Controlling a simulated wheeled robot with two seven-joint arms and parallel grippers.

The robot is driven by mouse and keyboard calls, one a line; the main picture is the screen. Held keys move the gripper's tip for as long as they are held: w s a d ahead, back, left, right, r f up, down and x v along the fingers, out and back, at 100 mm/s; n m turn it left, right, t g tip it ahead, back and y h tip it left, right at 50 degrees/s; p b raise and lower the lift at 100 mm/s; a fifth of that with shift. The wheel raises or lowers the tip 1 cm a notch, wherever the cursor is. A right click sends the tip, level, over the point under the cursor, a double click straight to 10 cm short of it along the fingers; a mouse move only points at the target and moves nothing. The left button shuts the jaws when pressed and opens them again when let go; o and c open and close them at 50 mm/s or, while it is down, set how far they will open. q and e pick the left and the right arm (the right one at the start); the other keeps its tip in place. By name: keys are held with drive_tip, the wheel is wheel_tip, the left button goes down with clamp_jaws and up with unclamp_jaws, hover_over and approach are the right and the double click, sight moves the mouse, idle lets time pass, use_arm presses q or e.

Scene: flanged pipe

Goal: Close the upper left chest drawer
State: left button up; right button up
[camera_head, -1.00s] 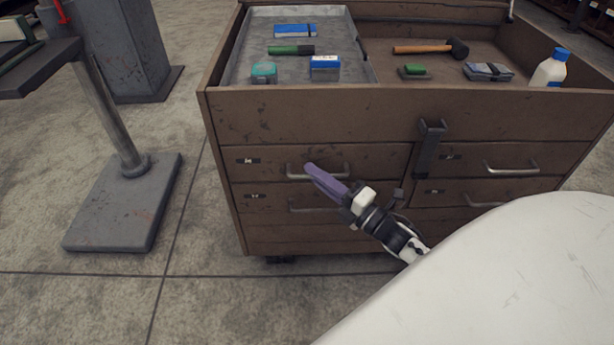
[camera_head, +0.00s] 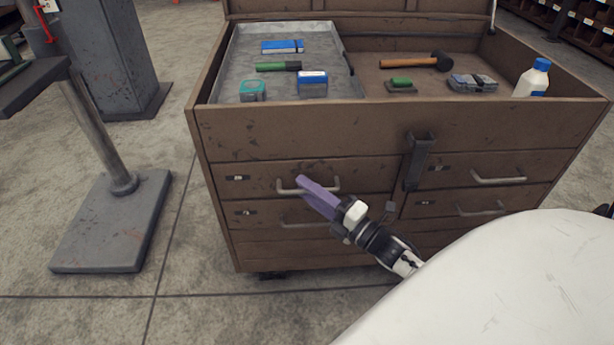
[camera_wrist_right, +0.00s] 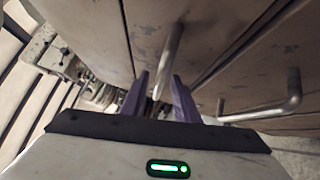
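The brown tool chest's upper left drawer (camera_head: 262,179) has a metal bar handle (camera_head: 327,188). Its front looks about flush with the neighbouring drawers in the head view; a small gap cannot be ruled out. My right gripper (camera_head: 301,181), with purple fingers, is at this handle. In the right wrist view its two fingers (camera_wrist_right: 160,90) are apart, and the bar handle (camera_wrist_right: 172,52) runs down toward the space between them. I cannot tell whether they touch it. My left gripper is not in view.
The lower left drawer handle (camera_head: 297,223) is just below; upper right (camera_head: 498,179) and lower right handles are beside. A latch (camera_head: 418,160) hangs on the chest front. The open top holds a grey tray (camera_head: 240,65), hammer (camera_head: 420,62) and bottle (camera_head: 532,80). A grey stand (camera_head: 115,225) is left.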

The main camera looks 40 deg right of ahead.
use_arm(q)
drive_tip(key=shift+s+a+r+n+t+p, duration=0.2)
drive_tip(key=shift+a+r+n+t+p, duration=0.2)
drive_tip(key=shift+p, duration=0.25)
use_arm(e)
drive_tip(key=v, duration=1)
